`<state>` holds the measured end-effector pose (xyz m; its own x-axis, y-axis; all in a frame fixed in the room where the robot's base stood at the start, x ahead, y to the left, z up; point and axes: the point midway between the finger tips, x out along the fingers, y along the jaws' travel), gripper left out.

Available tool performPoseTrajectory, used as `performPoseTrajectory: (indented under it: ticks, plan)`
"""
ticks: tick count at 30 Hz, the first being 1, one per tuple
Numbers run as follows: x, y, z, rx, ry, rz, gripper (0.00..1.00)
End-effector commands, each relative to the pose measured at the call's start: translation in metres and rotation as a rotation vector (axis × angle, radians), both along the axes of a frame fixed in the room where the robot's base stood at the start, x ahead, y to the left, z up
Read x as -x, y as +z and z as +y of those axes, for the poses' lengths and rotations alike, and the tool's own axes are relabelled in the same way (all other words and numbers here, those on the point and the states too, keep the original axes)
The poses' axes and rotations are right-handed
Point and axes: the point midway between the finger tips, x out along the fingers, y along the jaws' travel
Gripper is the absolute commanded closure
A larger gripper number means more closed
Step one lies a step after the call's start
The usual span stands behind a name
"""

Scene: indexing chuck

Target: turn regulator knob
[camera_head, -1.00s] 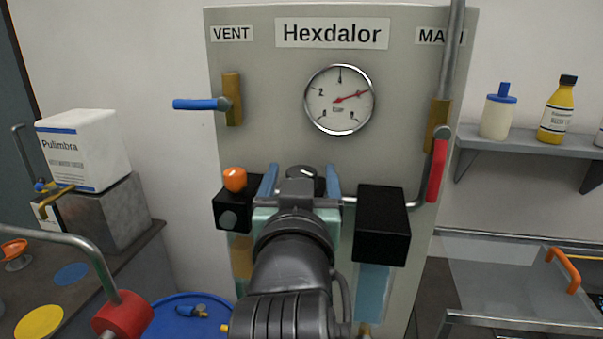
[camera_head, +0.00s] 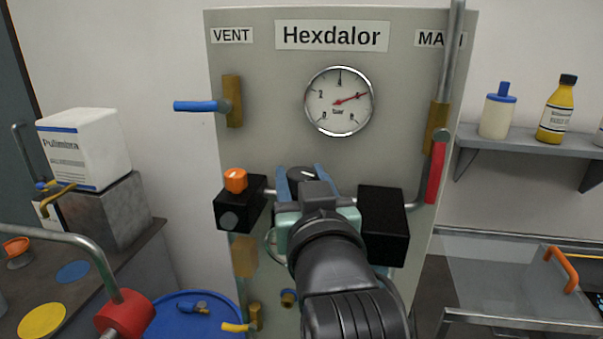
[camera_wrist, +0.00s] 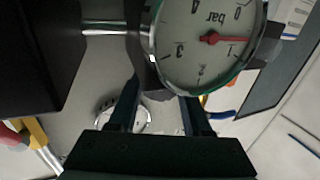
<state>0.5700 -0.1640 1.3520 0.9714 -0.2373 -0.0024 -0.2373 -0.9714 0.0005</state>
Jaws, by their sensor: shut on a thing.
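The regulator knob (camera_head: 301,174) is black with a white mark and stands on the grey panel below the round gauge. My gripper (camera_head: 303,178) is shut on the knob, with a blue finger on either side, and reaches it from the front. In the wrist view the fingers (camera_wrist: 160,108) come in from below, and the knob between them is dark and hard to make out. The panel gauge (camera_head: 339,100) has a red needle pointing right and slightly up. My wrist hides the regulator body in the head view. A larger gauge face (camera_wrist: 205,42) shows close up in the wrist view.
Black blocks stand left (camera_head: 240,203) and right (camera_head: 383,225) of my gripper, the left one with an orange knob (camera_head: 235,180). A blue vent lever (camera_head: 195,105) and a red lever (camera_head: 436,172) are on the panel. A shelf (camera_head: 530,138) with bottles is at right.

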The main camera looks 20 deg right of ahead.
Motion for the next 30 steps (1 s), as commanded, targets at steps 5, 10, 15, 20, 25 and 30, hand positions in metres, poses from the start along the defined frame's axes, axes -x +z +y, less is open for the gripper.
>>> performPoseTrajectory:
  ticks: [5, 10, 15, 20, 25, 30]
  plan:
    - [-0.0002, -0.0008, -0.0018, -0.001, 0.088, 0.001, 1.00]
    - [0.0001, -0.0004, -0.0009, -0.001, 0.144, -0.001, 1.00]
    - [0.0003, 0.0003, -0.0003, 0.000, 0.158, -0.003, 1.00]
    - [0.0003, 0.0004, -0.0002, 0.000, 0.157, -0.003, 1.00]
    - [0.0003, 0.0005, 0.0000, 0.000, 0.157, -0.003, 0.30]
    - [0.0003, 0.0006, 0.0001, 0.000, 0.157, -0.003, 0.21]
